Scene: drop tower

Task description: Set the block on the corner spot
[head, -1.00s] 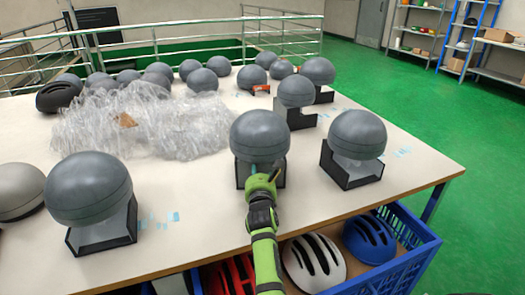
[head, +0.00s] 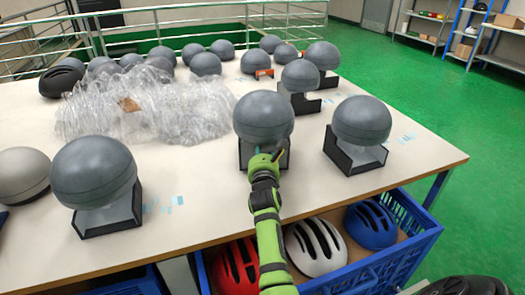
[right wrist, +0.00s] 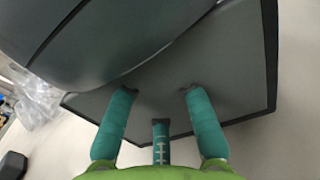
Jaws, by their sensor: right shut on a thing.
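The block appears to be the dark stand (head: 284,158) under a grey helmet (head: 263,117) in the middle of the table. My right gripper (head: 263,161) reaches it from the table's front. In the right wrist view, the teal fingers (right wrist: 160,110) are against the stand's dark panel (right wrist: 235,60), close below the helmet (right wrist: 90,35). The gripper is shut on the stand, though the contact is partly hidden. Light blue tape marks lie right of the right-hand stand (head: 407,139) and beside the left stand (head: 165,204). I cannot tell which is the corner spot. My left gripper is not in view.
Helmeted stands are at left (head: 95,172), right (head: 361,120) and behind (head: 300,75). A heap of clear plastic wrap (head: 150,105) and several grey helmets fill the back left. A blue crate (head: 415,235) of helmets stands below the front edge. The table's front right corner is clear.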

